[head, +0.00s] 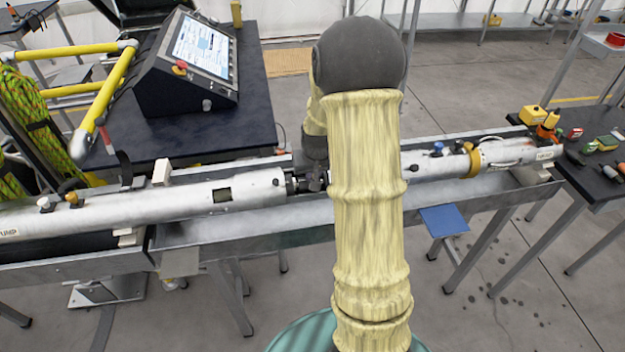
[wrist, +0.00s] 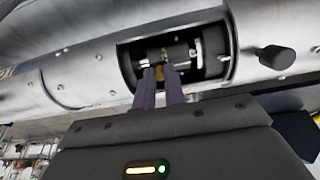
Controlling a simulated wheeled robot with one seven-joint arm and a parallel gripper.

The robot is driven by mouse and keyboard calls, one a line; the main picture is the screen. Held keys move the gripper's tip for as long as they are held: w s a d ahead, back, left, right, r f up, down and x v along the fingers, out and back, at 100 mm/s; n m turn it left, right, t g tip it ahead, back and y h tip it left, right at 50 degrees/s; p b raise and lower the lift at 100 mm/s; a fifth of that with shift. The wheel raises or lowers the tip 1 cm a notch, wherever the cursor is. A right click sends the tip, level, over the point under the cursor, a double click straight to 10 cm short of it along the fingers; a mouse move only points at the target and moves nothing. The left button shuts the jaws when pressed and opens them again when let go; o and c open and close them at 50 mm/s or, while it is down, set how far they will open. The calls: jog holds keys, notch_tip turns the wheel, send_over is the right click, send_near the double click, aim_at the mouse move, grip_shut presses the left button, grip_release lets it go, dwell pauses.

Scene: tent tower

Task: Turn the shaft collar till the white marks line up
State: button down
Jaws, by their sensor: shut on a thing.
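In the wrist view, a window in a silver tube (wrist: 100,72) shows a dark shaft collar (wrist: 179,51) inside. The two slim fingers of my gripper (wrist: 160,74) reach into this window and are shut on the collar, with a small brass-coloured spot between their tips. Pale marks show on the dark parts, one near the fingers and one brighter to the right. I cannot tell whether they line up. In the head view, my arm hides the gripper and most of the joint between the left tube (head: 120,207) and the right tube (head: 435,163).
The tubes lie in a long metal trough (head: 245,240). A dark knob (wrist: 276,57) sticks out right of the window. A table at right holds small tools and yellow parts (head: 533,115).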

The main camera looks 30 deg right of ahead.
jog(key=b, duration=0.1)
jog(key=t+b, duration=0.1)
jog(key=shift+s+a+f+b, duration=0.1)
jog(key=shift+s+f+b, duration=0.2)
jog(key=shift+b, duration=0.05)
jog(key=shift+s+t+b, duration=0.1)
jog(key=shift+t+b, duration=0.3)
jog(key=shift+b, duration=0.05)
jog(key=shift+r, duration=0.15)
jog(key=c, duration=1.5)
grip_release()
jog(key=shift+s, duration=0.1)
jog(key=v, duration=1.7)
jog(key=shift+s+a+r, duration=0.1)
jog(key=shift+s+a, duration=0.05)
jog(key=shift+a, duration=0.25)
